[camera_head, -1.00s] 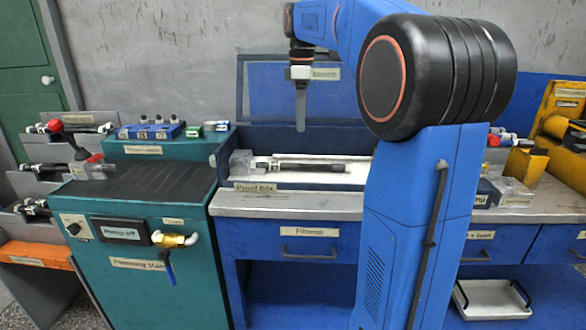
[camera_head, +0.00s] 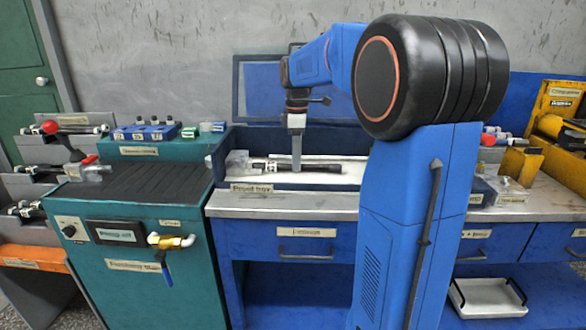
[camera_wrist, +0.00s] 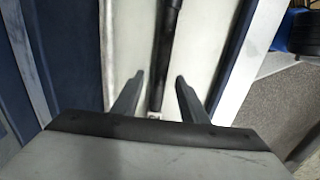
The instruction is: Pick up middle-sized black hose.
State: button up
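A black hose (camera_head: 318,167) with a pale fitting at its left end lies in the white-floored tray labelled Proof Box. My gripper (camera_head: 297,170) points down at the hose, near its left part. In the wrist view the hose (camera_wrist: 165,60) runs lengthwise between the two fingers of my gripper (camera_wrist: 158,82). The fingers are apart, with gaps between them and the hose. The hose's near end shows a small pale piece just above the gripper body. Whether the fingertips reach down beside the hose cannot be told.
The Proof Box tray (camera_head: 290,186) has a blue back wall and raised edges close around the hose. A clear block (camera_head: 237,162) sits at its left. A teal station (camera_head: 150,230) stands left, with racks of other hoses (camera_head: 78,129) beyond it.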

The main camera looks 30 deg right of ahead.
jog(key=shift+f, duration=0.65)
grip_shut()
jog(key=shift+r, duration=0.1)
